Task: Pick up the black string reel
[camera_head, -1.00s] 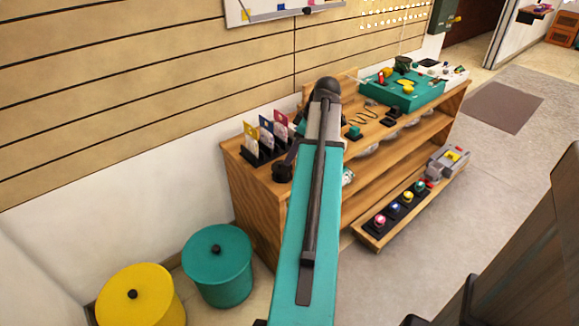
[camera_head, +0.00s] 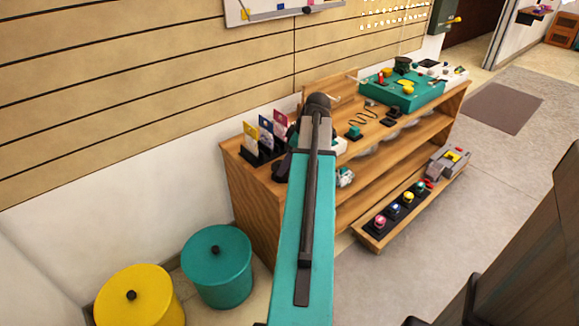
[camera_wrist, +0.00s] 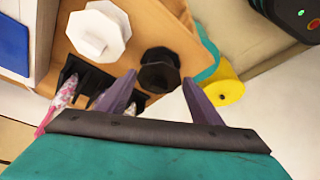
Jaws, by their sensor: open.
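The black string reel (camera_wrist: 160,72) stands on the wooden shelf top in the wrist view, near the shelf's edge. My gripper (camera_wrist: 160,85) is open, its two purple fingers spread to the left and right of the reel in the picture. Whether the fingertips are level with the reel or short of it, I cannot tell; no contact shows. In the head view my arm reaches over the near end of the shelf (camera_head: 250,200) and hides most of the gripper.
A white reel (camera_wrist: 97,32) stands beside the black one. Black card holders (camera_head: 262,153) with coloured cards are close by. A teal bin (camera_head: 218,268) and a yellow bin (camera_head: 140,297) stand on the floor by the shelf. A teal box (camera_head: 405,92) sits at the far end.

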